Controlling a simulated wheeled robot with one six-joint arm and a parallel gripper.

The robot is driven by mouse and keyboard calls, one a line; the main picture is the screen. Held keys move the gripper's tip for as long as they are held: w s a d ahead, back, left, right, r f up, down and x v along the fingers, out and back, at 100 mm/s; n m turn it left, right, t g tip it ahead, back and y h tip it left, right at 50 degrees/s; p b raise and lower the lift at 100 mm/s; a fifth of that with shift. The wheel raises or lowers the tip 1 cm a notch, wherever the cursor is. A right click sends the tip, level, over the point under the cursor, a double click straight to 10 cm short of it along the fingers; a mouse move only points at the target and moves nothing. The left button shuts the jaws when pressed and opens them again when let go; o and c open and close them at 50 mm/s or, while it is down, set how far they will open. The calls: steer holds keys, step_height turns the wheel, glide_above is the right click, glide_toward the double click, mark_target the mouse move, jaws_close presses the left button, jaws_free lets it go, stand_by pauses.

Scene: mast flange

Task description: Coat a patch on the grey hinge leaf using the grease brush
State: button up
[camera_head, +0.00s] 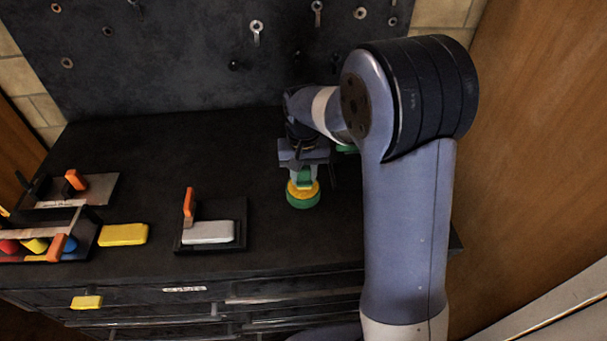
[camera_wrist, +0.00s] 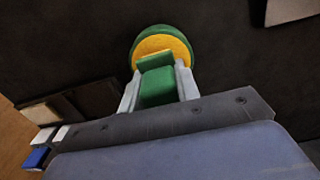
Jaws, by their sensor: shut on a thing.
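My gripper (camera_head: 302,180) points down over the right part of the dark bench top, shut on a green block that I take for the handle of the grease brush (camera_wrist: 158,88). Its fingers (camera_wrist: 159,92) close on both sides of this block. Below the fingers is a round yellow and green part (camera_head: 302,198); I cannot tell whether it is the brush's head or a separate pot, or whether it touches the bench. A light grey slab (camera_head: 208,232), possibly the hinge leaf, lies on a black tray left of my gripper.
An orange-handled piece (camera_head: 189,204) stands at the tray's left. A yellow block (camera_head: 123,234) lies further left, near a rack (camera_head: 80,233) with coloured pieces and a metal plate (camera_head: 98,187). A dark panel (camera_head: 190,50) with hanging hardware stands behind. Bare bench separates tray and gripper.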

steer(key=shift+r+p, duration=1.7)
steer(key=shift+r, duration=0.85)
steer(key=shift+f, duration=0.1)
